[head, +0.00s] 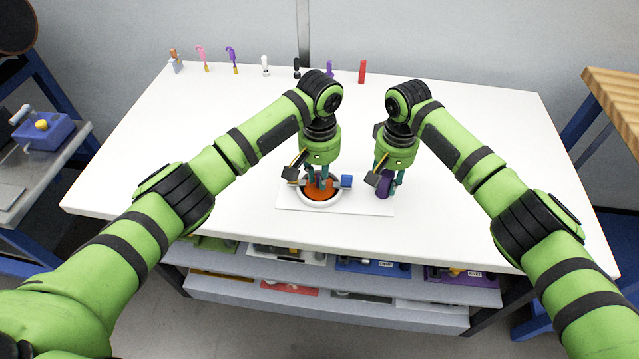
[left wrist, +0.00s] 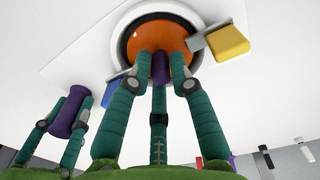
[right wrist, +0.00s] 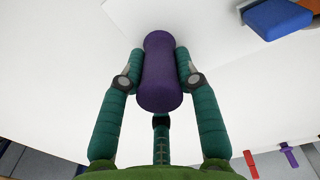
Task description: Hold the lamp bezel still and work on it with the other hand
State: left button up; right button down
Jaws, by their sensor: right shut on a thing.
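The lamp bezel is a white ring (head: 303,199) around an orange disc (head: 322,193). It lies on a thin white plate (head: 370,207) near the table's front edge. My left gripper (left wrist: 161,62) points down over the disc, its fingertips at a small purple piece (left wrist: 161,70) in its middle. Whether they grip it cannot be told. A blue block (head: 347,181) and a yellow block (left wrist: 229,43) sit on grey strips at opposite sides of the ring. My right gripper (right wrist: 160,68) is shut on a purple waisted cylinder (right wrist: 160,85), to the right of the bezel.
Several small tools stand along the table's back edge, among them a red one (head: 362,72) and a pink one (head: 202,57). Shelves with trays (head: 375,266) lie under the front edge. The white table (head: 480,140) is clear at both sides.

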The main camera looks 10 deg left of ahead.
pick_arm(q)
jog(key=o, duration=0.9)
pick_arm(e)
jog(key=shift+s+d+f, duration=0.1)
jog(key=shift+s+f, duration=0.05)
jog(key=shift+f, duration=0.15)
pick_arm(q)
notch_tip(320, 180, up, 12)
jog(key=shift+s+r, duration=0.1)
jog(key=shift+s, duration=0.05)
pick_arm(e)
jog(key=c, duration=0.8)
grip_release()
pick_arm(q)
jog(key=shift+w, duration=0.2)
pick_arm(e)
jog(key=shift+w, duration=0.2)
jog(key=shift+r, duration=0.15)
